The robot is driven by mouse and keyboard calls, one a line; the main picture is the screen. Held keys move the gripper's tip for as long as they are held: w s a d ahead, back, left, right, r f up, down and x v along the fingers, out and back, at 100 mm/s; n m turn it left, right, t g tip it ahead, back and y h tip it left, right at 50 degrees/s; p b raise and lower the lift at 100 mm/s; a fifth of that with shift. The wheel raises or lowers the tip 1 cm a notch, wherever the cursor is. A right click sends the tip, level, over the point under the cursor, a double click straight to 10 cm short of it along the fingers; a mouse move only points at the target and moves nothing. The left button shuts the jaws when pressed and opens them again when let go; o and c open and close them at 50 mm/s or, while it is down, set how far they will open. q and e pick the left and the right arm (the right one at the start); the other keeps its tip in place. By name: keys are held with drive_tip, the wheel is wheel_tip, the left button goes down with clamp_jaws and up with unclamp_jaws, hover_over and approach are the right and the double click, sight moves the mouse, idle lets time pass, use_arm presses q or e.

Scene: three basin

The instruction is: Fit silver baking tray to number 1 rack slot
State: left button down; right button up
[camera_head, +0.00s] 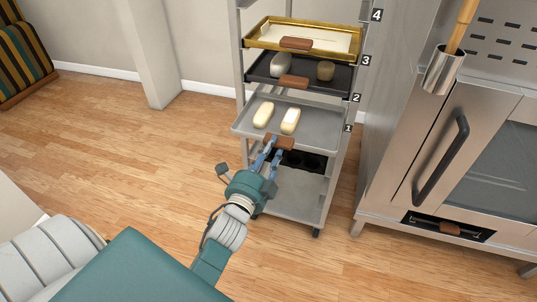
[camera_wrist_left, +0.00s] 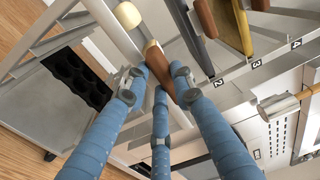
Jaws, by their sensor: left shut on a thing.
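The silver baking tray (camera_head: 318,124) carries two pale loaves and has a brown handle (camera_head: 278,142) on its front edge. It lies about level in the rack (camera_head: 239,60) at the height of the number 1 label (camera_head: 347,128). Its front edge sticks out toward me; I cannot tell how deep it sits or whether it rests on the rails. My left gripper (camera_head: 270,153) is shut on the handle from the front. In the left wrist view, the blue fingers (camera_wrist_left: 157,84) close around the brown handle (camera_wrist_left: 158,60). My right gripper is out of view.
A black tray (camera_head: 262,76) at 2 and a gold tray (camera_head: 262,40) at 3 sit above. A dark muffin pan (camera_head: 306,161) lies below the silver tray. A steel oven (camera_head: 415,170) with a utensil holder (camera_head: 444,70) stands to the right.

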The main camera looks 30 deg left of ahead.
use_arm(q)
approach(285, 119)
drive_tip(key=shift+w+r, duration=0.15)
drive_tip(key=shift+w, duration=1.2)
drive_tip(key=shift+w+a, duration=0.1)
drive_tip(key=shift+w, duration=0.35)
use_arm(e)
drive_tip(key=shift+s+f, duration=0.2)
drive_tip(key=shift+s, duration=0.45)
use_arm(q)
drive_tip(key=shift+w, duration=0.2)
drive_tip(key=shift+w+a+b, duration=0.25)
drive_tip(key=shift+w, duration=0.75)
drive_tip(key=shift+w+a+b, duration=0.2)
drive_tip(key=shift+w+a, duration=0.05)
drive_tip(key=shift+w, duration=0.75)
drive_tip(key=shift+w+a+b, duration=0.2)
drive_tip(key=shift+w+b, duration=0.05)
drive_tip(key=shift+w, duration=0.75)
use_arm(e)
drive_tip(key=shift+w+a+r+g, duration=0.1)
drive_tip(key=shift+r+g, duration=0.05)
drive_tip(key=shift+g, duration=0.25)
